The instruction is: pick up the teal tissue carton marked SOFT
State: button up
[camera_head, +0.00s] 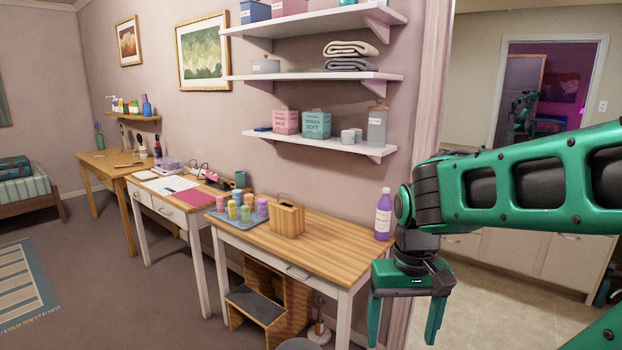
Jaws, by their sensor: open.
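The teal tissue carton marked SOFT (316,124) stands upright on the lowest white wall shelf (330,146). A pink carton (286,122) stands close on its left, and small pale cups (351,135) stand on its right. My gripper (406,325) hangs with its fingers pointing down at the lower right, in front of the table's right end. It is open with nothing between the fingers. It is well below and to the right of the carton, and apart from it.
A grey canister (376,126) stands at the shelf's right end. Above are two more shelves (320,76). Below, the wooden table (330,250) holds a purple bottle (383,214), a wooden caddy (287,218) and a tray of colored jars (240,218). A step stool (268,305) is underneath. Floor at left is open.

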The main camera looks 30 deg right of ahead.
aim_at(316, 123)
jog(key=u, duration=0.95)
jog(key=i, duration=4.7)
jog(key=z, duration=0.1)
